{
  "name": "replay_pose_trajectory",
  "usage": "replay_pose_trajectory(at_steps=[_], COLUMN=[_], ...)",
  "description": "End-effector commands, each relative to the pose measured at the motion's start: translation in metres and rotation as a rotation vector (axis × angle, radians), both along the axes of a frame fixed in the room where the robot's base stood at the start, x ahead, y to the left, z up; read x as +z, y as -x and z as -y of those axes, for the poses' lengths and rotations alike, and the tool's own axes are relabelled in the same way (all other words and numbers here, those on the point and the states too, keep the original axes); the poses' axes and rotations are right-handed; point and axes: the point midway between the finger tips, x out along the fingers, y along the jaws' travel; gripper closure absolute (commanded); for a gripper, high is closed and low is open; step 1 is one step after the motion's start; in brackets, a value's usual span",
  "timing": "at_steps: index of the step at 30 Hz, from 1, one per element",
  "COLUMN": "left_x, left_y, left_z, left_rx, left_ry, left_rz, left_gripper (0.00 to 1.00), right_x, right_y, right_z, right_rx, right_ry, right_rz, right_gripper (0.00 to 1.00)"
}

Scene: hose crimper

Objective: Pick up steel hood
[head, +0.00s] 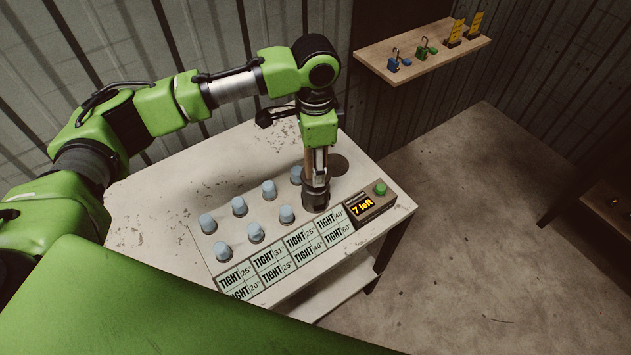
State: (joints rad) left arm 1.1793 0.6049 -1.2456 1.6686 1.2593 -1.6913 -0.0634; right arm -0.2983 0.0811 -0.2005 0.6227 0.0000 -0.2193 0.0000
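Several small blue-grey caps, which may be the steel hoods, stand in two rows on the pale table; one is the front-row cap (287,214). My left gripper (316,198) points straight down at the right end of the front row, low over the panel. Its fingers look brown and dark and hide what is directly beneath or between them. I cannot tell whether they are open or closed on a cap. A back-row cap (296,174) is just left of the gripper, partly hidden by it. My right gripper is not in view.
Label cards (285,262) reading "TIGHT" with angles lie in front of the caps. A display box (366,207) reading "7 left" has a green button (380,188). A dark round spot (338,164) lies behind the gripper.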

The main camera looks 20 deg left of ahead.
Motion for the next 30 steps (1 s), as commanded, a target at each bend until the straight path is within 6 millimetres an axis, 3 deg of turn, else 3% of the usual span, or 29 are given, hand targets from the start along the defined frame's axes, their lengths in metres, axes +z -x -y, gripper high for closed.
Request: replay_pose_trajectory(at_steps=[4,9,23,30], left_x=[0.0,0.0,0.004,0.029], left_y=[0.0,0.0,-0.001,-0.002], left_z=[0.0,0.0,0.001,0.001], left_rx=[0.0,0.0,0.001,0.0], left_ry=[0.0,0.0,0.002,0.004], left_rz=[0.0,0.0,0.002,0.006], left_gripper=[0.6,1.0,1.0,1.0], right_x=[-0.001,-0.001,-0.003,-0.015], right_y=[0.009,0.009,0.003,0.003], right_z=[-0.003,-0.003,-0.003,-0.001], right_rx=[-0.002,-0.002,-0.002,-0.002], right_ry=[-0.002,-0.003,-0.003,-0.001], right_rz=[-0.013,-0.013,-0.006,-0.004], right_gripper=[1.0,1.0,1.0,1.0])
